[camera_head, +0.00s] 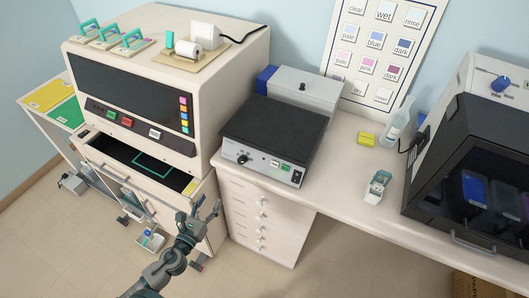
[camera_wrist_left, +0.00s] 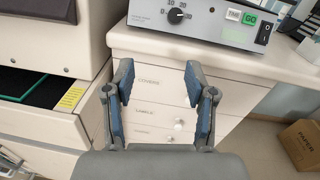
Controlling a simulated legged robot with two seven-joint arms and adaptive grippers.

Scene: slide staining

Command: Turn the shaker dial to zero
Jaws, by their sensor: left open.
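The shaker (camera_head: 275,130) is a box with a black top and a grey front panel, standing on the counter. Its black dial (camera_head: 243,159) is at the left of the front panel. The dial (camera_wrist_left: 177,15) also shows at the top of the left wrist view, with numbers around it and a white pointer mark; the exact setting is too small to tell. My left gripper (camera_head: 203,210) is open and empty, below and in front of the shaker, apart from the dial. In the left wrist view its two blue-padded fingers (camera_wrist_left: 159,85) stand wide apart in front of the drawers. My right gripper is not in view.
A large cream machine (camera_head: 195,90) with an open drawer (camera_head: 150,165) stands left of the shaker. Labelled drawers (camera_head: 262,215) are below the counter. A yellow block (camera_head: 366,138), a bottle (camera_head: 398,125) and a dark-fronted cabinet (camera_head: 470,180) are to the right. A cardboard box (camera_wrist_left: 300,145) is on the floor.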

